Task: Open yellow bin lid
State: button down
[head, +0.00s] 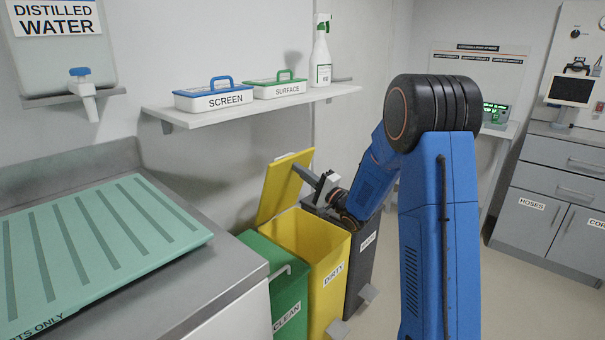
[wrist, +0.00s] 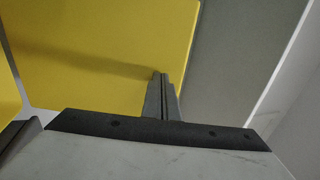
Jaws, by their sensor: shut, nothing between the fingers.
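The yellow bin (head: 325,258), labelled DIRTY, stands between a green bin and a dark bin. Its yellow lid (head: 282,182) is raised and tilted up steeply at the back, and the bin's mouth shows open below it. My gripper (head: 300,168) is at the lid's right edge, over the right side of the bin. In the wrist view my gripper (wrist: 162,80) has its fingers together with nothing between them, and the yellow lid (wrist: 100,50) fills the upper left behind them. The fingertips are close to the lid; I cannot tell whether they touch it.
The green CLEAN bin (head: 275,275) is left of the yellow bin, and the dark bin (head: 360,262) is right of it. A shelf (head: 250,108) with two labelled boxes and a spray bottle (head: 321,55) hangs above. A counter (head: 230,262) bounds the left. Floor at right is clear.

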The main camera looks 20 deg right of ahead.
jog(key=shift+g+h, duration=0.4)
jog(key=shift+g, duration=0.3)
jog(key=x, duration=0.2)
jog(key=r+x, duration=0.1)
jog(key=x, duration=0.4)
jog(key=shift+d+r, duration=0.1)
jog(key=shift+r, duration=0.2)
